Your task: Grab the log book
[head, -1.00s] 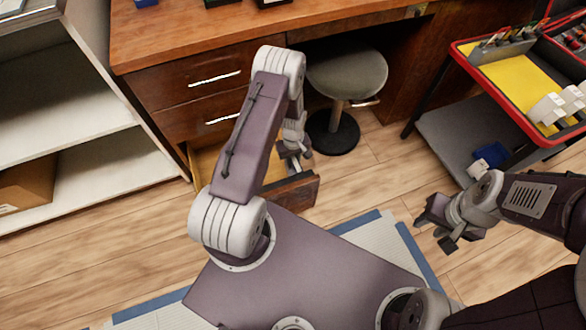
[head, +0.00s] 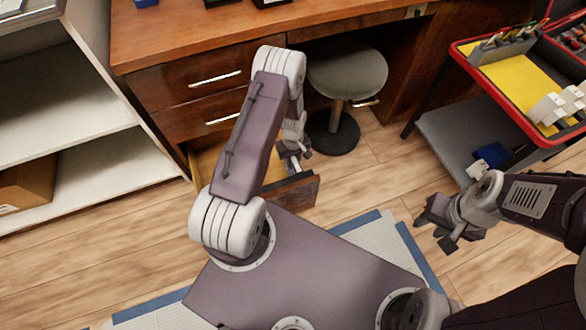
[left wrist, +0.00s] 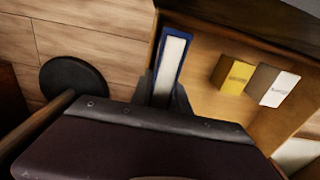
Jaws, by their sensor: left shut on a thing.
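The log book, a blue-covered book with white page edges (left wrist: 172,60), is in the open bottom drawer (head: 300,192) of the wooden desk, seen edge-on in the left wrist view. My left gripper (head: 294,162) is down at the drawer, and in the left wrist view its fingers (left wrist: 164,95) are shut on the near end of the book. My arm hides the book and much of the drawer in the head view. My right gripper (head: 443,224) is open and empty above the floor at the right.
A yellow box (left wrist: 234,76) and a white-and-brown box (left wrist: 274,86) lie in the drawer beside the book. A round stool (head: 346,75) stands right of the drawers. A red-rimmed cart (head: 490,75) is at the right, a white shelf (head: 70,130) at the left.

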